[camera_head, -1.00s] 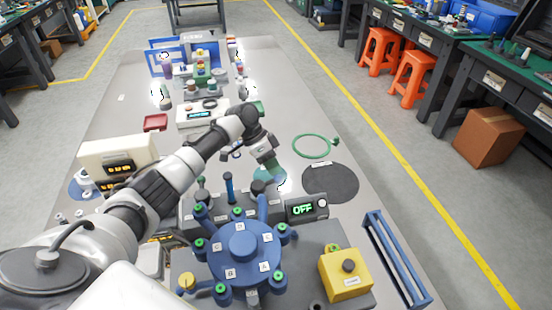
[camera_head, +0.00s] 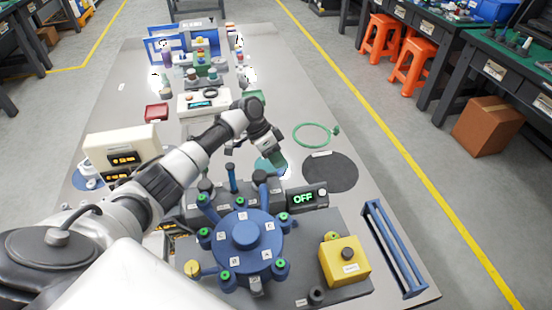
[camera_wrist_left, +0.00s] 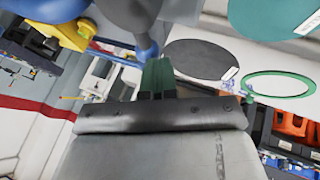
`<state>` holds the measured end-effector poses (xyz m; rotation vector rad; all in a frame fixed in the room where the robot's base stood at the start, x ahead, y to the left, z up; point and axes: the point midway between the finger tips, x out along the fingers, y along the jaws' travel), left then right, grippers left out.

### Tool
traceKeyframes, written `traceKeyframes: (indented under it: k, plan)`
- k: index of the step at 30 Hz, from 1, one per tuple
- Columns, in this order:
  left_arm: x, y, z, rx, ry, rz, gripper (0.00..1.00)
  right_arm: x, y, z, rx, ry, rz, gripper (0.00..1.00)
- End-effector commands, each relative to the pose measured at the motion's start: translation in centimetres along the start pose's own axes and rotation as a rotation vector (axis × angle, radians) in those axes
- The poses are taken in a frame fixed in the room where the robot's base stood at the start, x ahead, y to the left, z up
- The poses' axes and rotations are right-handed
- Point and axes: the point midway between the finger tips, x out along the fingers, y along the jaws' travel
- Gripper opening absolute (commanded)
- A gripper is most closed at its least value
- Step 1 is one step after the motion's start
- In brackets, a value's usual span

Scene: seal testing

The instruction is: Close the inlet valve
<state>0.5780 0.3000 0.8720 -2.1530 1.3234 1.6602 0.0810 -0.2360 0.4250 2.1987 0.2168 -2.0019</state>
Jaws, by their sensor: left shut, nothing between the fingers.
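A round blue manifold (camera_head: 245,262) with lettered tags and several green-tipped ports stands at the front of the table. Blue upright posts or levers (camera_head: 231,178) rise behind it on a grey base; I cannot tell which part is the inlet valve. My left gripper (camera_head: 279,160) is shut and empty, above the table behind the manifold. Its green fingertips (camera_wrist_left: 158,76) show together in the left wrist view, with a blurred blue part (camera_wrist_left: 143,45) close by. My right gripper is in neither view.
A small display reading OFF (camera_head: 303,199) stands right of the posts. A yellow button box (camera_head: 345,260) and a blue rack (camera_head: 395,250) stand at the right. A dark round mat (camera_head: 330,172) and a green ring (camera_head: 299,137) lie behind. The table's right rear is clear.

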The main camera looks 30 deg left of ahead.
Motion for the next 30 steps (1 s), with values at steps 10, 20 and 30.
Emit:
traceKeyframes:
  k: [10,20,30]
  plan:
    - [-2.4,0.1,0.0,0.003,0.003,0.002,0.0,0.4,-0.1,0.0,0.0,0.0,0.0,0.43]
    - [-9.0,0.0,0.2,0.001,0.004,0.0,0.0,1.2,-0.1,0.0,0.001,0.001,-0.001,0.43]
    - [-11.0,0.0,0.3,0.0,0.003,0.0,0.0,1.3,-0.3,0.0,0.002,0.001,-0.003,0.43]
